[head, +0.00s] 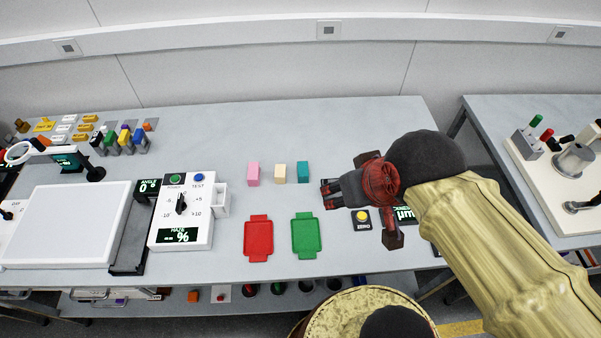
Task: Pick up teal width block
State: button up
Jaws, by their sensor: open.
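The teal width block (303,172) stands upright on the grey table, at the right end of a short row. A cream block (280,173) stands just left of it, and a pink block (253,173) stands at the left end. My gripper (325,193) is open and empty, a little to the right of the teal block and nearer the front. Its fingers point left in the picture. The gripper appears apart from the block; its exact height above the table is hard to tell.
A red tray (258,254) and a green tray (306,253) lie in front of the blocks. A yellow ZERO button (361,216) sits beneath my wrist. A haze control box (184,235) stands to the left. The table (300,123) is clear behind the blocks.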

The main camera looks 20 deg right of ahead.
aim_at(302, 167)
jog(key=k+l+z, duration=0.15)
jog(key=z, duration=0.3)
jog(key=k+l+z, duration=0.25)
jog(key=z, duration=0.15)
